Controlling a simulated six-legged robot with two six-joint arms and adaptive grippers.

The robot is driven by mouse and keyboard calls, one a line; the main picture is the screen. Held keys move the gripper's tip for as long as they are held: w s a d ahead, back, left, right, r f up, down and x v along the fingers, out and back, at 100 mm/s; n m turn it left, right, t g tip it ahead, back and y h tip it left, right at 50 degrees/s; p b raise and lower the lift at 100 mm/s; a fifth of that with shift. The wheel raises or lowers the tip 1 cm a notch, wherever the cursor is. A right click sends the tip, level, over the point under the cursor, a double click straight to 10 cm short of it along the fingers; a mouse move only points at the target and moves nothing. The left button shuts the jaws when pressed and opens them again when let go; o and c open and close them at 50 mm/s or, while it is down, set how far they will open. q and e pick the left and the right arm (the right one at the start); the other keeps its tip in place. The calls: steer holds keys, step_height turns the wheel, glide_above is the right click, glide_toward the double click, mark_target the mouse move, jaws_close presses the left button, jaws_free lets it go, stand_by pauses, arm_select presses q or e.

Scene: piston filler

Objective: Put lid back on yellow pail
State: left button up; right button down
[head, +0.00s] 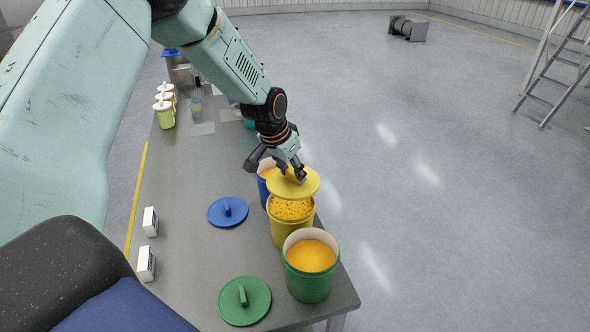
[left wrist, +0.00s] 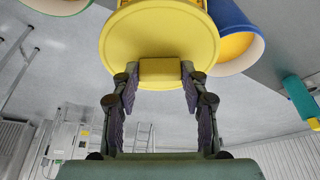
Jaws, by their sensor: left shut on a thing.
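My left gripper (head: 291,168) is shut on the handle of the yellow lid (head: 306,190). The lid is above the far part of the yellow pail (head: 291,231), whose orange, lumpy contents show in front of the lid. I cannot tell whether the lid touches the rim. In the left wrist view the yellow lid (left wrist: 160,35) fills the top middle, and its block handle (left wrist: 160,70) sits between the fingers of my left gripper (left wrist: 160,72). The lid hides most of the pail there. My right gripper is not in view.
An open green pail (head: 309,277) stands in front and an open blue pail (head: 263,192) behind. A blue lid (head: 228,212) and a green lid (head: 244,300) lie on the table (head: 185,240). Two small white boxes (head: 150,221) (head: 146,262) stand at left. Small lidded containers (head: 165,113) are farther back.

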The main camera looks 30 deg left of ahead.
mark_target(288, 181)
arm_select(q)
steer(key=shift+s+a+f, duration=0.15)
steer(key=shift+a+f, duration=0.05)
steer(key=shift+f, duration=0.05)
steer(key=shift+a+f+b, duration=0.25)
steer(key=shift+f+b, duration=0.35)
steer(key=shift+b, duration=0.25)
step_height(288, 181, down, 3)
steer(key=b, duration=0.2)
steer(key=shift+d+b, duration=0.1)
steer(key=shift+b, duration=0.3)
steer(key=shift+f+b, duration=0.55)
steer(key=shift+f, duration=0.35)
steer(key=shift+r, duration=0.1)
steer(key=shift+p, duration=0.3)
